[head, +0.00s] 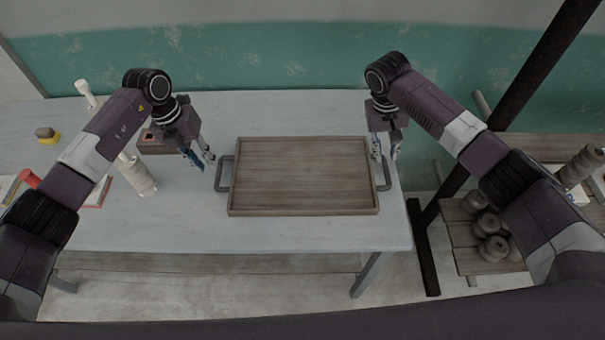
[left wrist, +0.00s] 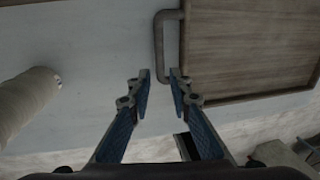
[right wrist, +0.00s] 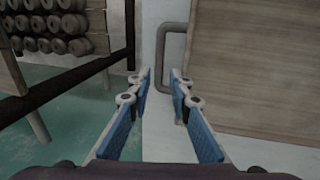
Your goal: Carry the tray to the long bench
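The wooden tray (head: 303,175) lies flat on the pale table, empty, with a grey bar handle at each short end. My left gripper (head: 202,163) is open and empty, just left of the tray's left handle (head: 223,174). In the left wrist view that handle (left wrist: 158,45) lies ahead of the open fingers (left wrist: 160,75). My right gripper (head: 385,152) is above the tray's right handle (head: 385,175) and partly covers it. In the right wrist view the fingers (right wrist: 160,75) are open, with the handle (right wrist: 163,62) ahead of them and nothing visibly gripped.
The pale table (head: 300,237) has a cylinder (head: 140,178), a red object (head: 29,178) and a yellow-based block (head: 47,136) on its left part. A dark post (head: 510,90) and a wooden rack with grey clay pieces (head: 487,222) stand at the right. The tabletop behind the tray is clear.

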